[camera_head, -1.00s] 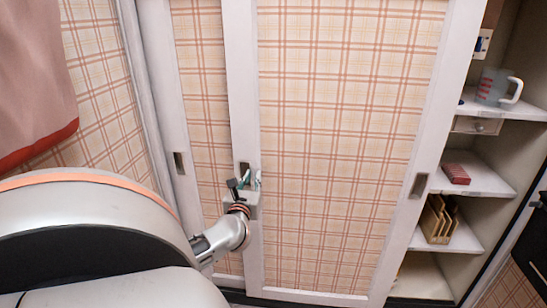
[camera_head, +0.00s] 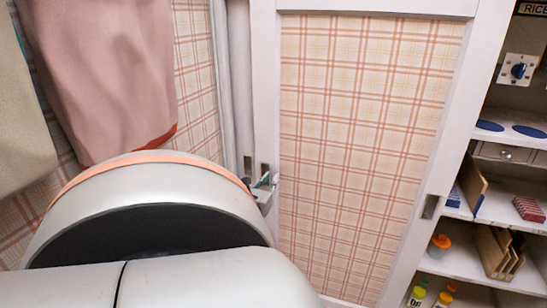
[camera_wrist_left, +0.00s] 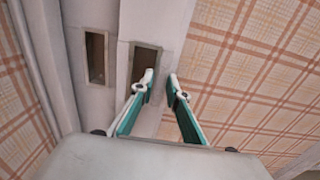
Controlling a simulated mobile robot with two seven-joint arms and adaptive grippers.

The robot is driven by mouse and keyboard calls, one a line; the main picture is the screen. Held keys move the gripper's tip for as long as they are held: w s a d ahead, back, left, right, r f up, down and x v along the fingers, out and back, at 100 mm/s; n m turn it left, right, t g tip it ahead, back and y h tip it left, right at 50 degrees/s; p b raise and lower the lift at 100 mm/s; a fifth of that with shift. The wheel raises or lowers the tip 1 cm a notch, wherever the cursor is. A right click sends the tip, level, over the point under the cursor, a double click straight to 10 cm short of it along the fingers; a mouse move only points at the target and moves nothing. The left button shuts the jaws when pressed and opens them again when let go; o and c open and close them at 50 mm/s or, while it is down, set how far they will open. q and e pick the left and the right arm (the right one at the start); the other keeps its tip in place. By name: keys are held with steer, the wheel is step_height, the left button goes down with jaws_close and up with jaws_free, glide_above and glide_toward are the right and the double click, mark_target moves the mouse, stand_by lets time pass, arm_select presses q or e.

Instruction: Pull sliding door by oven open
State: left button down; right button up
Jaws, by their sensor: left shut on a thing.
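The sliding door (camera_head: 370,150), white-framed with a plaid panel, stands with its left edge near the left jamb. Shelves are open to its right. My left gripper (camera_head: 265,186) is at the recessed handle in the door's left stile, mostly hidden behind my arm. In the left wrist view, its two teal fingers (camera_wrist_left: 162,88) are slightly apart. One fingertip is at the dark handle recess (camera_wrist_left: 146,62) and the other is beside the stile's inner edge. The gripper is shut on the door. A second recess (camera_wrist_left: 95,58) lies to the left. My right gripper is out of view.
Open shelves (camera_head: 460,262) at the right hold a red box (camera_head: 528,208), a wooden rack (camera_head: 495,250), an orange-topped container (camera_head: 439,244) and small bottles (camera_head: 418,294). A pink cloth (camera_head: 100,75) hangs at the left, close above my arm.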

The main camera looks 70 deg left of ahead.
arm_select(q)
steer(key=c, duration=2)
jaws_free()
steer(key=shift+o, duration=0.2)
steer(key=v, duration=1.2)
